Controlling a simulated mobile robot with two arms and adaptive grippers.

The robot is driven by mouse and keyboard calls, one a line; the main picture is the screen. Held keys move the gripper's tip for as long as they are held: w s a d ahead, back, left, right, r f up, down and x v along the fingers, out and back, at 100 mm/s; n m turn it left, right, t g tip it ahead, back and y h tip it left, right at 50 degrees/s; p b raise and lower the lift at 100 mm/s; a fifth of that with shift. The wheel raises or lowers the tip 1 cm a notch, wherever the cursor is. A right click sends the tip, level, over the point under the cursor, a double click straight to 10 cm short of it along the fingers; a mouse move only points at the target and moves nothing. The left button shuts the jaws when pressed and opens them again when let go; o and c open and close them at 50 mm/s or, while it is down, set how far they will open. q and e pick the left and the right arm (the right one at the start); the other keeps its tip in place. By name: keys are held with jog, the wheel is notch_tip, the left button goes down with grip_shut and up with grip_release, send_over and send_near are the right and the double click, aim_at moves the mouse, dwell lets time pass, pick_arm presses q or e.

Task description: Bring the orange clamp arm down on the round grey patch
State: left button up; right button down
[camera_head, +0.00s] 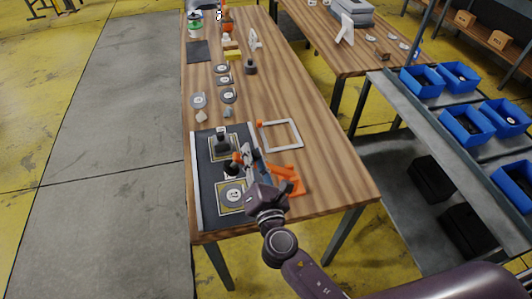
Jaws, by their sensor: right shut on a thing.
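My right gripper (246,158) reaches over the near end of the bench and is shut on the orange clamp arm, whose orange tip (237,157) shows beside the fingers. The orange clamp base (291,183) lies to the right of the gripper, partly hidden by it. A round grey patch (234,193) with a white label lies in a yellow-edged square on the dark mat (208,205), left of the gripper. A small black part (231,168) stands just behind it. The clamp arm's tip appears raised above the mat; its exact height cannot be told. My left gripper is not in view.
A second yellow-edged square holds a dark upright piece (222,143). A white square frame (281,134) lies right of the mat. Several grey discs (228,96) lie farther back on the wooden bench (300,100). A rack with blue bins (467,125) stands at the right.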

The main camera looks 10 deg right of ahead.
jog(key=shift+s+a+f+n+b, duration=0.1)
jog(key=shift+a+f+n+b, duration=0.65)
jog(key=shift+f+n, duration=0.5)
jog(key=shift+w+a+f+n+b, duration=0.1)
jog(key=shift+a+f+n+b, duration=0.5)
jog(key=shift+a+f+n, duration=0.65)
jog(key=shift+s+a+f+n+b, duration=0.1)
jog(key=shift+a+f+n+b, duration=0.6)
jog(key=shift+f, duration=0.95)
jog(key=shift+d, duration=0.15)
jog(key=c, duration=1.7)
grip_release()
jog(key=s, duration=1.2)
jog(key=shift+d, duration=0.25)
